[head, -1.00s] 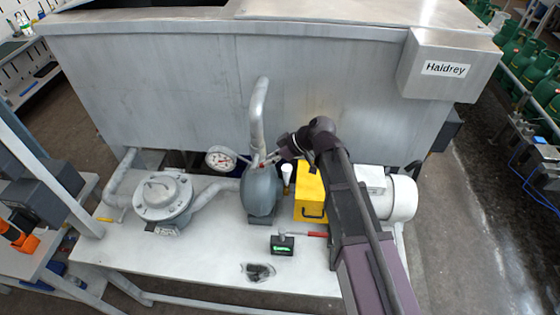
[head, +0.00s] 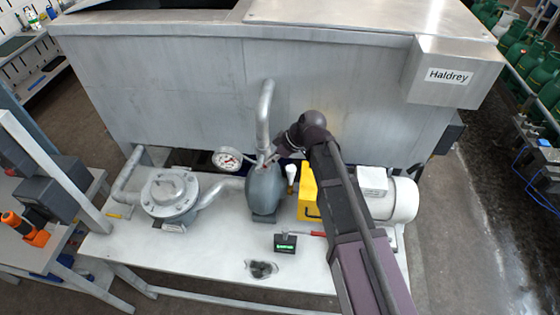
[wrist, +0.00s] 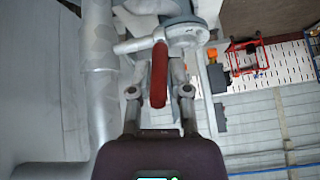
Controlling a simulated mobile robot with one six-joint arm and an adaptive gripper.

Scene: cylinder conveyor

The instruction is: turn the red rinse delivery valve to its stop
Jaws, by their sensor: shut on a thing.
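The red valve handle (wrist: 159,75) shows large in the wrist view, lying lengthwise between the two fingers of my gripper (wrist: 160,92). The fingers are shut on it. The handle joins a grey metal valve body (wrist: 140,45) beside a thick grey pipe. In the head view my gripper (head: 274,157) is at the foot of the upright pipe, just above the grey rounded pump vessel (head: 263,188). There the handle is mostly hidden by the gripper and too small to read its angle.
A round pressure gauge (head: 227,160) is close left of the gripper. A yellow box (head: 308,190) and a white motor (head: 392,198) stand to the right, near my arm. A grey tank (head: 190,95) rises behind.

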